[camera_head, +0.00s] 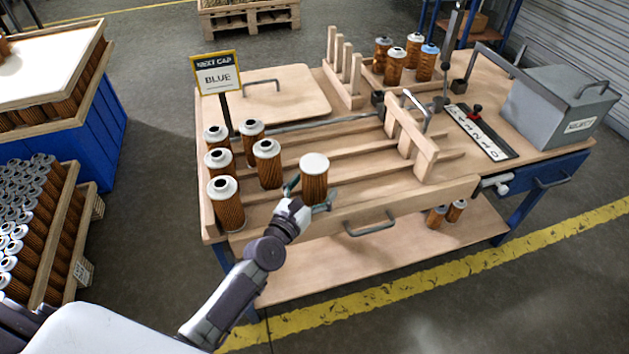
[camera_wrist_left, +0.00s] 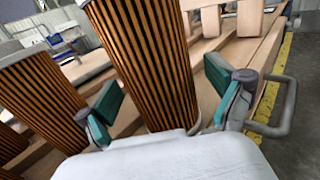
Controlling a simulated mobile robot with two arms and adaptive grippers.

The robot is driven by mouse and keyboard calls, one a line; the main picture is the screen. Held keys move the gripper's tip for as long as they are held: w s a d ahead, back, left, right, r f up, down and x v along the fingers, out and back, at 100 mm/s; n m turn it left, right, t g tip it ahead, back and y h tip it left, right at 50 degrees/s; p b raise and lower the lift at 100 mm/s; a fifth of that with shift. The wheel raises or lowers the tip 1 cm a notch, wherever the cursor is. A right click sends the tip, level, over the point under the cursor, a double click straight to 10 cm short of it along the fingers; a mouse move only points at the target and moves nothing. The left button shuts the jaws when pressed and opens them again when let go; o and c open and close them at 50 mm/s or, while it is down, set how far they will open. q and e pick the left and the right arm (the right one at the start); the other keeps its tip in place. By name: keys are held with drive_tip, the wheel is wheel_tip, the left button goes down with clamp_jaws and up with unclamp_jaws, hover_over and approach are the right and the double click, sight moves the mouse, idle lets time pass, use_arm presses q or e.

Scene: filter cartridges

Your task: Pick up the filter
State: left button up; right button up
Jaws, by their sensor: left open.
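A filter (camera_head: 314,183) with a brown pleated body and a plain white top stands upright at the front of the wooden workbench (camera_head: 350,200). My left gripper (camera_head: 308,195) is open around its lower body, one finger on each side. In the left wrist view the filter (camera_wrist_left: 150,65) rises between the two teal fingers (camera_wrist_left: 168,100), with visible gaps on both sides. Its top is out of that view. Another filter (camera_wrist_left: 40,95) stands left of the fingers there. My right gripper is not in view.
Several white-capped filters (camera_head: 226,205) stand in the bench lanes to the left. A sign (camera_head: 218,75) reads "NEXT CAP BLUE". A wooden gate (camera_head: 410,140) crosses the lanes at right. A grey reject box (camera_head: 560,105) is at far right. A drawer handle (camera_head: 370,226) sticks out in front.

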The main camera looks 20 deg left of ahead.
sight(314, 173)
use_arm(q)
drive_tip(key=shift+w, duration=0.2)
drive_tip(key=c, duration=1.3)
drive_tip(key=shift+r, duration=0.1)
wheel_tip(314, 173, up, 4)
drive_tip(key=p, duration=0.4)
drive_tip(key=shift+r, duration=0.25)
drive_tip(key=d+r+p, duration=0.2)
drive_tip(key=d, duration=0.2)
drive_tip(key=d+r+p, duration=0.2)
drive_tip(key=d+p, duration=0.1)
drive_tip(key=d+r+p, duration=0.2)
drive_tip(key=d, duration=0.2)
drive_tip(key=shift+s+d+r, duration=0.2)
drive_tip(key=shift+s+d, duration=0.1)
drive_tip(key=shift+d, duration=0.05)
